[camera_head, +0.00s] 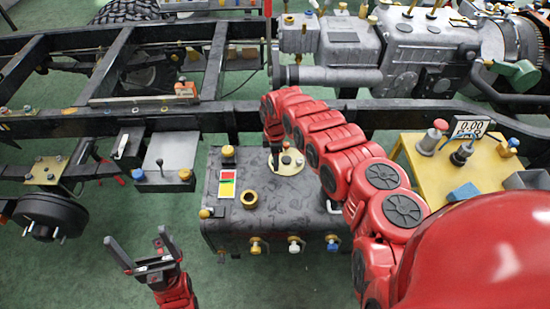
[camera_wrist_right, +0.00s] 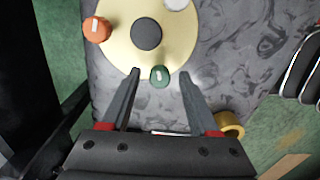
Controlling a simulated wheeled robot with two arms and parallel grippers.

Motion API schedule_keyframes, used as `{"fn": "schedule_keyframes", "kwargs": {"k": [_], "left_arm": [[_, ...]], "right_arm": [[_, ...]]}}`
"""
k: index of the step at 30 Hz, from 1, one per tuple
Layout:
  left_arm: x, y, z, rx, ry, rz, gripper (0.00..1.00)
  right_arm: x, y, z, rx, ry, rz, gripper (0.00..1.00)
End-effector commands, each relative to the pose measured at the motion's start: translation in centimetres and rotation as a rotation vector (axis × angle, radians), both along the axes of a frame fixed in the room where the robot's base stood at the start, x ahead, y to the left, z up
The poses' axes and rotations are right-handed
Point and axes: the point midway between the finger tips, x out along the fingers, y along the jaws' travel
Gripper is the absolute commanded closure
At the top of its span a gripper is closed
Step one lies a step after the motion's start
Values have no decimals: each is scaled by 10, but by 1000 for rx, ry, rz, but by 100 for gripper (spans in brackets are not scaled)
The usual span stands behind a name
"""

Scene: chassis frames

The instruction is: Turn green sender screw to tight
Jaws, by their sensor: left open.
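The green sender screw (camera_wrist_right: 159,76) has a white mark on its top and sits at the edge of the cream round sender plate (camera_wrist_right: 184,35) in the right wrist view. My right gripper (camera_wrist_right: 160,73) is open over the plate, with the screw between its fingertips and a gap on each side. In the head view my right gripper (camera_head: 277,154) reaches down at the plate (camera_head: 286,168), and I cannot make out the green screw there. My left gripper (camera_head: 139,252) is open and empty, left of the grey tank (camera_head: 222,214).
The plate also bears an orange screw (camera_wrist_right: 97,29), a white screw (camera_wrist_right: 177,4) and a black centre knob (camera_wrist_right: 146,36). A brass ring (camera_wrist_right: 231,124) is nearby on the tank. Green floor lies in front.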

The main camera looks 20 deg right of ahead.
Motion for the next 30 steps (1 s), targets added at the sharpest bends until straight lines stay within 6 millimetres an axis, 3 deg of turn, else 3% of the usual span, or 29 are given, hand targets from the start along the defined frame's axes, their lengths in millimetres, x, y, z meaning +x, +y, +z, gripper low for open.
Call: {"fn": "schedule_keyframes", "kwargs": {"k": [1, 10, 22, 30], "left_arm": [[0, 0, 0, 0, 0, 0, 0], [0, 0, 0, 0, 0, 0, 0], [0, 0, 1, 0, 0, 0, 0], [0, 0, 5, 0, 0, 0, 0]], "right_arm": [[0, 0, 0, 0, 0, 0, 47], [0, 0, 0, 0, 0, -1, 100], [0, 0, 1, 1, 0, -29, 100], [1, 1, 1, 2, -2, -176, 100]]}}
